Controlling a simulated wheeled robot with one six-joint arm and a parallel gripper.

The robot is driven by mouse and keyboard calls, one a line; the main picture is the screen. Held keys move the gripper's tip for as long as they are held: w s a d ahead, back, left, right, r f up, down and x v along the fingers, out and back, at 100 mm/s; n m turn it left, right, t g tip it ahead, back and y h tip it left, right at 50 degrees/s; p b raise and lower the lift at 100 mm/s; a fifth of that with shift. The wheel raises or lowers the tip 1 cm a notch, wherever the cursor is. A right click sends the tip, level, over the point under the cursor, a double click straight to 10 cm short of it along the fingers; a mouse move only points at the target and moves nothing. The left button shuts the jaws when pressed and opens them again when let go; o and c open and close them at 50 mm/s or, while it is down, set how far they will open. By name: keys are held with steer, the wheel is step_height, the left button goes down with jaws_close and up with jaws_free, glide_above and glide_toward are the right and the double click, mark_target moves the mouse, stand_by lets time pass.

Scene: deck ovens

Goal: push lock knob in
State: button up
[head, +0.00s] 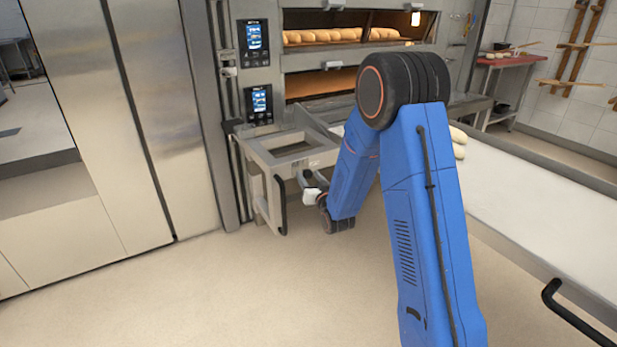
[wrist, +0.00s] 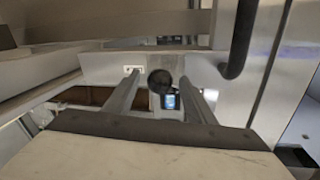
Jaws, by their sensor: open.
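In the wrist view the lock knob (wrist: 160,81) is a dark round knob on the front of a pale metal panel (wrist: 205,68). My gripper (wrist: 159,79) is open, with one finger to each side of the knob in the picture. I cannot tell whether the fingertips touch the panel or how far the knob stands out. In the head view my gripper (head: 309,190) is at the grey metal loader frame (head: 292,158) in front of the ovens.
A black bar handle (wrist: 240,42) stands to the right of the knob in the wrist view. Deck ovens (head: 350,48) with loaves are behind the frame. A long white loader bed (head: 530,200) lies on the right. The floor (head: 230,285) in front is clear.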

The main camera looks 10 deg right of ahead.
jaws_close()
steer(key=shift+w+a, duration=0.2)
steer(key=shift+w, duration=0.4)
steer(key=shift+w+a, duration=0.2)
steer(key=shift+w, duration=0.4)
jaws_free()
